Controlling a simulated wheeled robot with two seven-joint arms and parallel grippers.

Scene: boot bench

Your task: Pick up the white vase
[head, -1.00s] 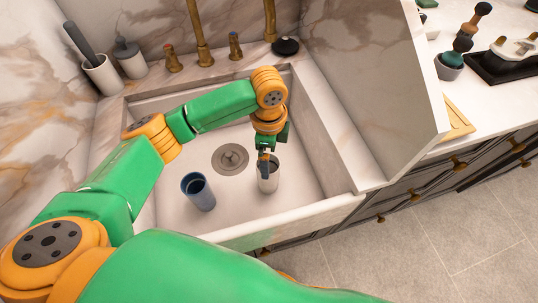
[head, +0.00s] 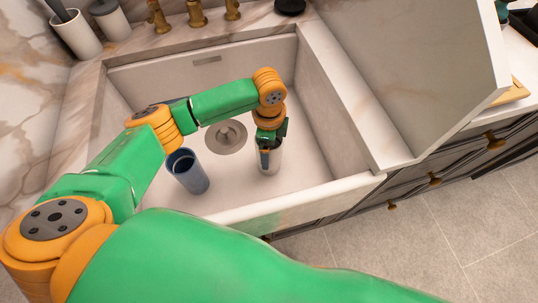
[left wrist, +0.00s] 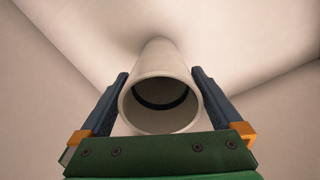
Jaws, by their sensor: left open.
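The white vase (head: 273,160) stands upright in the sink, near its front right side, partly hidden by my left gripper (head: 268,152). In the left wrist view the vase (left wrist: 158,121) has its round open mouth toward the camera. There my left gripper (left wrist: 161,92) is open, with one dark finger on each side of the vase. I cannot tell whether the fingers touch its wall. My right gripper is not in view.
A blue cup (head: 188,172) stands in the sink to the left of the vase. The white sink (head: 225,211) has high walls around both. A drain (head: 226,136) lies behind them. Brass taps (head: 196,14) stand at the back.

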